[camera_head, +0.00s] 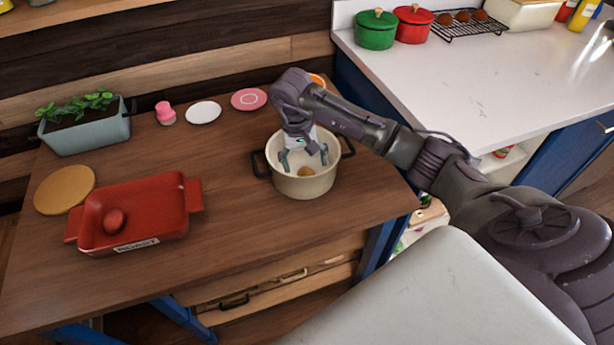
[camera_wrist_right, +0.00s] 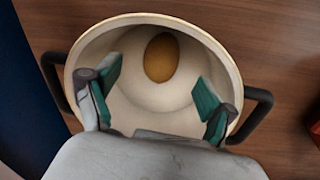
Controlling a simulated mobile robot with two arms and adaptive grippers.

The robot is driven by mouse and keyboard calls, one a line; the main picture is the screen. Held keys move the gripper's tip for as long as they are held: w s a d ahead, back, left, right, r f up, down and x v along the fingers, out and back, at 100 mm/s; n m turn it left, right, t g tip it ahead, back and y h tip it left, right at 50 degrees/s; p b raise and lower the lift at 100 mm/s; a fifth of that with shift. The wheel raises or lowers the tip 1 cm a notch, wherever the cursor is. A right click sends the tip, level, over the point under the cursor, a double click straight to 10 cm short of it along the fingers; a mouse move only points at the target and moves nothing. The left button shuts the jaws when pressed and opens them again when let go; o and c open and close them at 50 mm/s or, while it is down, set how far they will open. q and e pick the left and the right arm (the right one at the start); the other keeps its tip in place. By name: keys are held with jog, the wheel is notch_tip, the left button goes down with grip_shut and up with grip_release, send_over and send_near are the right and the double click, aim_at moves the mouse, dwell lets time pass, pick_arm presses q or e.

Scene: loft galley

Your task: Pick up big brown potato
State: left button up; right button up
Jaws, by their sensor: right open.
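A brown potato (camera_head: 306,171) lies on the floor of a cream pot with dark handles (camera_head: 303,187) on the wooden table. In the right wrist view the potato (camera_wrist_right: 162,58) is an oval near the far inner wall of the pot (camera_wrist_right: 232,68). My right gripper (camera_head: 304,158) reaches down into the pot from above. In the right wrist view its fingers (camera_wrist_right: 155,92) are spread wide and empty, with the potato ahead of and between them, apart from both. My left gripper is not in view.
A red roasting dish (camera_head: 150,228) with a reddish round item (camera_head: 114,221) stands at the left, beside a round wooden board (camera_head: 64,189). A planter (camera_head: 88,133), a white plate (camera_head: 203,112) and a pink plate (camera_head: 249,99) line the back. A white counter (camera_head: 480,80) stands at the right.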

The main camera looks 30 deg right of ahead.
aim_at(306, 172)
jog(key=shift+w+d+f+p, duration=0.1)
jog(key=shift+f+p, duration=0.1)
jog(key=shift+f, duration=0.8)
jog(key=shift+s+d+f+p, duration=0.1)
jog(key=shift+f+p, duration=0.1)
jog(key=shift+f, duration=0.85)
jog(key=shift+w+d+f+p, duration=0.1)
jog(key=shift+f+p, duration=0.1)
jog(key=shift+f, duration=0.8)
jog(key=c, duration=1.3)
notch_tip(306, 172, up, 9)
jog(key=shift+r+b, duration=0.2)
jog(key=shift+b, duration=0.4)
jog(key=shift+r, duration=0.4)
notch_tip(306, 172, up, 5)
jog(key=p, duration=0.4)
jog(key=shift+f+p, duration=0.1)
jog(key=shift+p, duration=0.25)
